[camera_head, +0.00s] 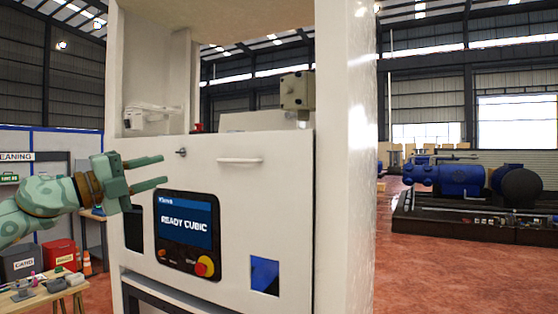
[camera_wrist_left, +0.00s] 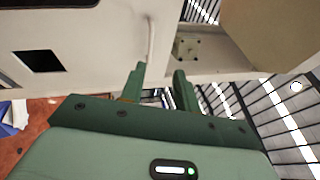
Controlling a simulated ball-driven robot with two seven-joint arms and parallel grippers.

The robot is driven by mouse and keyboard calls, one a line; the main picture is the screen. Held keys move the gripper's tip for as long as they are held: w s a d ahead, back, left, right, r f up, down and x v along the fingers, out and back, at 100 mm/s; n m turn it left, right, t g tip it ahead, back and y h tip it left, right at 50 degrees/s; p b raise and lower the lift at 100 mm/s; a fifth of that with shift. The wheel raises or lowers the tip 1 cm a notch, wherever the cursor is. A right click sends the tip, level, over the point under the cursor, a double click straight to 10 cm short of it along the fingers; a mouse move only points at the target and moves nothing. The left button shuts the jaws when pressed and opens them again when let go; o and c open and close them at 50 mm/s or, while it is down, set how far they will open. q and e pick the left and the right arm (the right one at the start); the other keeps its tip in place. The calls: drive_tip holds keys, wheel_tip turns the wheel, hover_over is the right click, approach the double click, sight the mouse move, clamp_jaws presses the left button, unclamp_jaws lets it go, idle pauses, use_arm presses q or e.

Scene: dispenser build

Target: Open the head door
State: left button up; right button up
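The head door appears to be the white front panel (camera_head: 285,190) of the tall machine, and it looks closed. A white bar handle (camera_head: 240,160) runs level near its top; in the left wrist view the handle (camera_wrist_left: 151,40) stands beyond the fingers. My left gripper (camera_head: 165,169) is in front of the panel's upper left, its two green fingers apart with nothing between them. It is left of the handle and does not appear to touch it. In the left wrist view the open fingers (camera_wrist_left: 158,78) point towards the machine. My right gripper is in neither view.
The panel carries a screen (camera_head: 187,222) reading "READY CUBIC", a red-yellow button (camera_head: 204,267) and a small knob (camera_head: 181,152). A metal box (camera_head: 297,91) stands above the panel's top edge. A white post (camera_head: 346,150) bounds the right side. A cluttered table (camera_head: 45,292) is at lower left.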

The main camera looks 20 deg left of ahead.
use_arm(q)
drive_tip(key=d+f+g+h, duration=0.1)
drive_tip(key=d, duration=0.1)
drive_tip(key=p, duration=1.1)
approach(232, 161)
drive_tip(key=x, duration=0.8)
drive_tip(key=shift+w+d+r, duration=0.1)
drive_tip(key=shift+r, duration=0.05)
drive_tip(key=shift+w+d, duration=0.2)
drive_tip(key=shift+w, duration=0.25)
drive_tip(key=shift+s, duration=0.1)
clamp_jaws()
